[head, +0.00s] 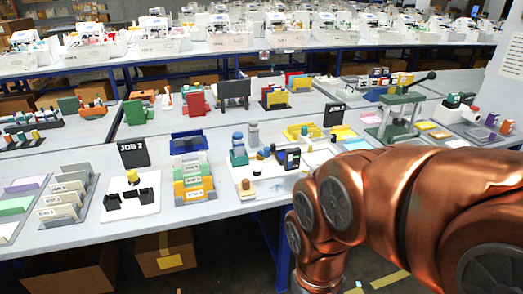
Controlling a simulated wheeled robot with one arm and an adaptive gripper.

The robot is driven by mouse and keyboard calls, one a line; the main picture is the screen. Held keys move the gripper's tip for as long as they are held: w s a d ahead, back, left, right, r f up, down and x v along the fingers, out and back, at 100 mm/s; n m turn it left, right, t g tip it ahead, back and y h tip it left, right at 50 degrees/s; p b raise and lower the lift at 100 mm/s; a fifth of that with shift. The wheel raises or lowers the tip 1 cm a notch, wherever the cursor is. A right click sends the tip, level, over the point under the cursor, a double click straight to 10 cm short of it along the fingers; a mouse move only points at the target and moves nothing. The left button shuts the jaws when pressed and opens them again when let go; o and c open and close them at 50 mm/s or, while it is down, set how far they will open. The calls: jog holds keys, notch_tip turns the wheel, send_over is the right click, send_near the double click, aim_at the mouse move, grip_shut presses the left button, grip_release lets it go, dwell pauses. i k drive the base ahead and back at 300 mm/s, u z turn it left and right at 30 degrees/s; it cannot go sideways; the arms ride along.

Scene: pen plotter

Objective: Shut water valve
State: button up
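I cannot make out a water valve for certain in the head view. On the front table, a white board (265,190) carries small fittings: a blue-teal bottle shape (238,148), a grey cylinder (252,134) and a dark block with a bluish face (292,160). Another white board (130,208) to the left holds black blocks and a yellow-topped post (132,177). These parts are too small to tell whether any is a valve. My copper arm comes in from the right and runs down out of the bottom edge; my gripper is not in view.
The grey front table (215,206) is crowded with coloured holders and a green lever press (400,113). Black "JOB 2" signs (133,153) stand on it. Cardboard boxes (165,252) sit below. More tables with white bins (95,45) stand behind.

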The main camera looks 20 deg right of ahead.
aim_at(266, 154)
jog(key=u, duration=0.55)
jog(key=k, duration=0.65)
jog(key=z, duration=0.2)
jog(key=i, duration=0.65)
jog(key=z, duration=0.95)
jog(key=i, duration=0.8)
jog(key=u, duration=0.65)
jog(key=i, duration=0.8)
jog(key=u, duration=0.85)
